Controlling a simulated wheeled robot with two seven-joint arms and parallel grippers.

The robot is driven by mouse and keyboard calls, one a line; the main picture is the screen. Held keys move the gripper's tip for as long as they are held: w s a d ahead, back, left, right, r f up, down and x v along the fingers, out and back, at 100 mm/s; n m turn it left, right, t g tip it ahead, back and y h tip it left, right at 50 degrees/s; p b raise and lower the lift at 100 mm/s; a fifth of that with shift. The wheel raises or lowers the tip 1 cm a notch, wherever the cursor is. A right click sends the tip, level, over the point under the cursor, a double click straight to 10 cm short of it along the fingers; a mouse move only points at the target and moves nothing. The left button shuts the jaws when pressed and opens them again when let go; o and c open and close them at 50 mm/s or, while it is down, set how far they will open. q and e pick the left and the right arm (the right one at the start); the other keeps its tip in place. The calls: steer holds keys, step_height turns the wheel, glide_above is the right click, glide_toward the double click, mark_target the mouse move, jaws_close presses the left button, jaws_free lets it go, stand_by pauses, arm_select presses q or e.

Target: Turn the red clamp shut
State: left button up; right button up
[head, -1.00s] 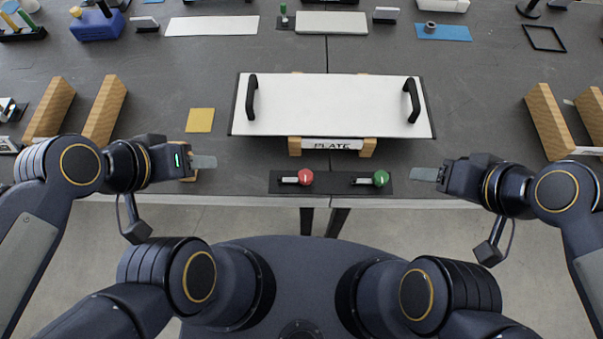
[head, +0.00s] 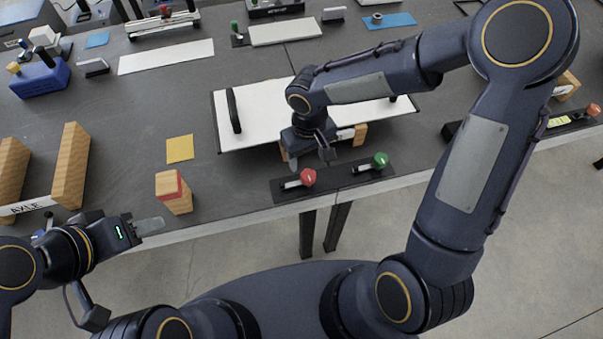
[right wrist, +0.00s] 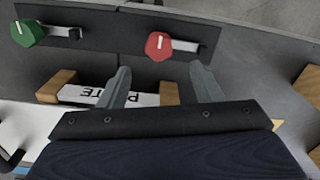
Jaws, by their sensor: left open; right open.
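The red clamp (head: 308,177) has a red knob and a light lever. It sits on a dark strip (head: 335,178) at the table's front edge, left of the green clamp (head: 379,160). My right gripper (head: 309,162) is above and just behind the strip near the red clamp, open and empty. In the right wrist view, the red clamp (right wrist: 160,46) lies beyond and between the open fingers (right wrist: 160,85), apart from them. The green clamp (right wrist: 27,33) is at the upper left there. My left gripper (head: 149,226) is open and empty at the front left edge.
A white plate (head: 265,108) with black handles stands on wooden blocks behind the strip, partly hidden by my right arm. A wooden block with a red patch (head: 173,193) stands near my left gripper. A yellow square (head: 180,149) lies behind it. The table between there and the clamps is clear.

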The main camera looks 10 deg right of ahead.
mark_target(308, 174)
step_height(308, 174, down, 7)
stand_by(0.3)
jaws_close()
stand_by(0.4)
